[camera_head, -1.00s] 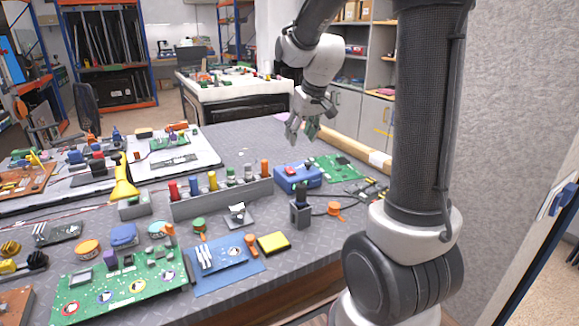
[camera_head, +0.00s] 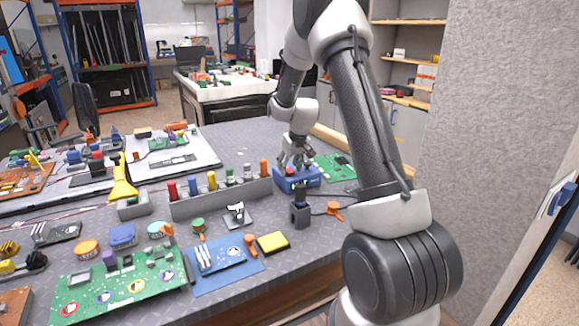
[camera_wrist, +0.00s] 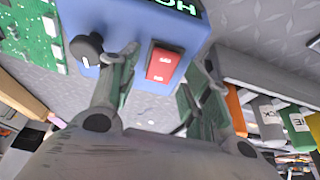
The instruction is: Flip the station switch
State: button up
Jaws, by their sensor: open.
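In the wrist view the blue box (camera_wrist: 150,22) fills the upper middle. It carries a red rocker switch (camera_wrist: 161,64) and a black knob (camera_wrist: 86,48) to its left, with part of green lettering at the top. My gripper (camera_wrist: 160,82) is open and empty, with one finger on each side of the red switch. Whether a finger touches the box or knob I cannot tell. In the head view my gripper (camera_head: 291,160) is right above the box and hides part of it.
The rack (camera_head: 222,198) of coloured handles stands close to the left of the box. A green circuit board (camera_head: 336,168) lies to its right. A dark grey holder (camera_head: 300,215) and an orange piece (camera_head: 334,209) are in front. Bare bench lies behind the rack.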

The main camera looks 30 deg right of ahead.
jog(key=shift+f, duration=0.15)
jog(key=c, duration=1)
jog(key=shift+w+a+g, duration=0.1)
jog(key=shift+w+g, duration=0.25)
jog(key=shift+g, duration=0.55)
jog(key=shift+w+g, duration=0.25)
jog(key=shift+g, duration=1.05)
jog(key=o, duration=1)
